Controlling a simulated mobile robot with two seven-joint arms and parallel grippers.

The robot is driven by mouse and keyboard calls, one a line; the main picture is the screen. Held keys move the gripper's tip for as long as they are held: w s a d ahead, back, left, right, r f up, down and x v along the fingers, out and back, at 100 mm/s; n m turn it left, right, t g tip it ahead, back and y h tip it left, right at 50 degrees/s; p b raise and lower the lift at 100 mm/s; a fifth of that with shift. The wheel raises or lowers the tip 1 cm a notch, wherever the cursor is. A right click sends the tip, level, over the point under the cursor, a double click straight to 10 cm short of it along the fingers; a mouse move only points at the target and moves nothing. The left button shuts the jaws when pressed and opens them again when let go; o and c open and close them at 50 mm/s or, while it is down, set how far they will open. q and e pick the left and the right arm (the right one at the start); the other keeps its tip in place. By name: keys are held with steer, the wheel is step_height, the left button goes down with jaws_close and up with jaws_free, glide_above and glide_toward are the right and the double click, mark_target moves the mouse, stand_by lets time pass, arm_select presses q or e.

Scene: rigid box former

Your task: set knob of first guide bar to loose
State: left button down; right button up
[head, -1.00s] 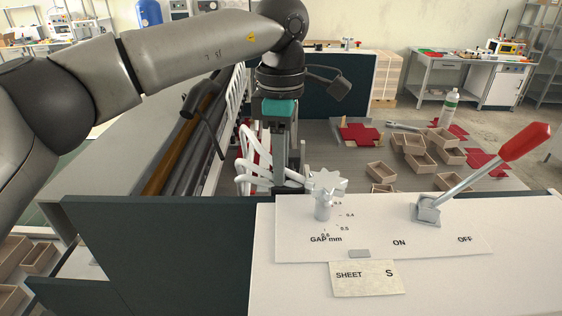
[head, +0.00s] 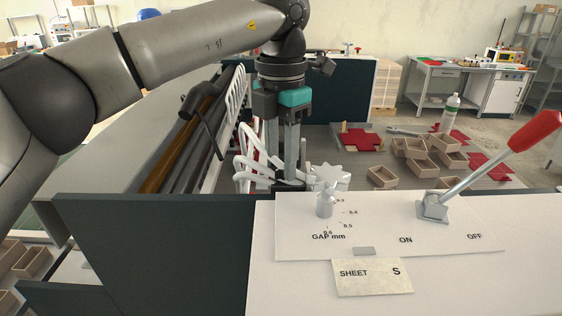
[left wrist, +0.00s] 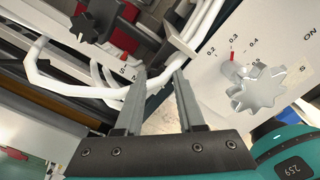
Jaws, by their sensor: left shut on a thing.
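My left gripper (head: 284,182) points down just behind the white control panel, beside the white guide bars (head: 252,160). In the left wrist view its two fingers (left wrist: 160,74) stand a little apart. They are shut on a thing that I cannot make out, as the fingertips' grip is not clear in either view. A black star-shaped knob (left wrist: 97,20) on a dark bar shows at the upper left there, apart from the fingers. White curved bars (left wrist: 75,90) pass close to the fingertips. My right gripper is not in view.
The panel carries a pale star-shaped gap knob (head: 329,178), also in the left wrist view (left wrist: 258,88), close to the gripper. A red-handled lever (head: 530,131) stands to the right.

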mark_target(282, 167)
arm_select(q)
steer(key=n+b, duration=0.1)
steer(key=n, duration=0.3)
steer(key=shift+n, duration=0.3)
steer(key=shift+n+b, duration=0.55)
steer(key=shift+n, duration=1.25)
steer(key=c, duration=0.5)
jaws_free()
steer(key=shift+r+p, duration=1.6)
steer(key=shift+r, duration=6.05)
